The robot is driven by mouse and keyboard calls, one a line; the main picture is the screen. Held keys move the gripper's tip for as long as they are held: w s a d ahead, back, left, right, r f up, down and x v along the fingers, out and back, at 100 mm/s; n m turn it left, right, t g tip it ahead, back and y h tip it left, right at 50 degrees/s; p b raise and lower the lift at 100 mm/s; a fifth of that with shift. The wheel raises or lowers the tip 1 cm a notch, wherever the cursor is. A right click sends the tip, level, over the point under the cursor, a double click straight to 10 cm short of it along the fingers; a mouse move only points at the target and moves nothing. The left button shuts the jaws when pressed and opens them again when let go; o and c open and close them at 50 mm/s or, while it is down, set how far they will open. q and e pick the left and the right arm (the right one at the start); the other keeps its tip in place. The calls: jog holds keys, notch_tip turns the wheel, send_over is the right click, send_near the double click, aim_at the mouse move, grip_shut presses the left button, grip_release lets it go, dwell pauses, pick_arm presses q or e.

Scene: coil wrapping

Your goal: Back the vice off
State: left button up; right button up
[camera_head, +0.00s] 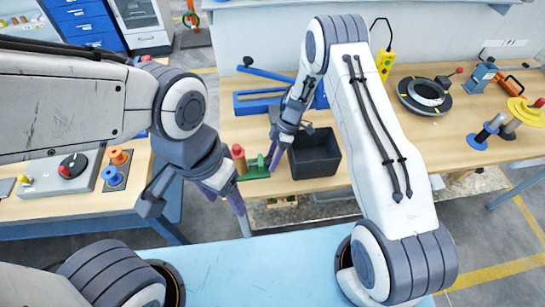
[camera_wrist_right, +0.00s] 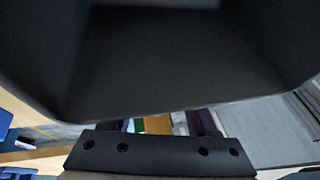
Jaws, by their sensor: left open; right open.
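A small green clamp-like fixture (camera_head: 257,168), which looks like the vice, stands at the front edge of the middle bench. A coil with a red top and tan body (camera_head: 239,160) stands upright at its left end. My right gripper (camera_head: 275,155) is open just above and behind the fixture, beside the black bin. In the right wrist view, green and brown parts (camera_wrist_right: 155,124) show between its fingers; contact cannot be told. My left gripper (camera_head: 226,196) is open, in front of and left of the fixture. The vice's handle and jaws are not clear.
The black bin (camera_head: 315,160) stands right of the fixture and fills the upper right wrist view (camera_wrist_right: 180,60). A blue tool (camera_head: 262,100) lies behind. A dark ring (camera_head: 424,95), spools (camera_head: 490,130) and a blue-grey device (camera_head: 480,76) stand to the right.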

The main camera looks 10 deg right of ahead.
grip_shut()
jog(key=shift+r+t, duration=0.1)
jog(key=shift+t, duration=0.4)
jog(key=shift+s+t, duration=0.1)
jog(key=shift+t, duration=0.2)
jog(key=t+b, duration=0.1)
jog(key=b, duration=0.4)
jog(key=n+t+b, duration=0.1)
jog(key=t+b, duration=0.1)
jog(key=b, duration=0.3)
jog(key=shift+s+f+b, duration=0.1)
jog(key=shift+f+b, duration=0.2)
jog(key=shift+b, duration=0.05)
jog(key=shift+r+t+b, duration=0.15)
jog(key=shift+t+b, duration=0.25)
jog(key=shift+b, duration=0.1)
jog(key=shift+r, duration=0.15)
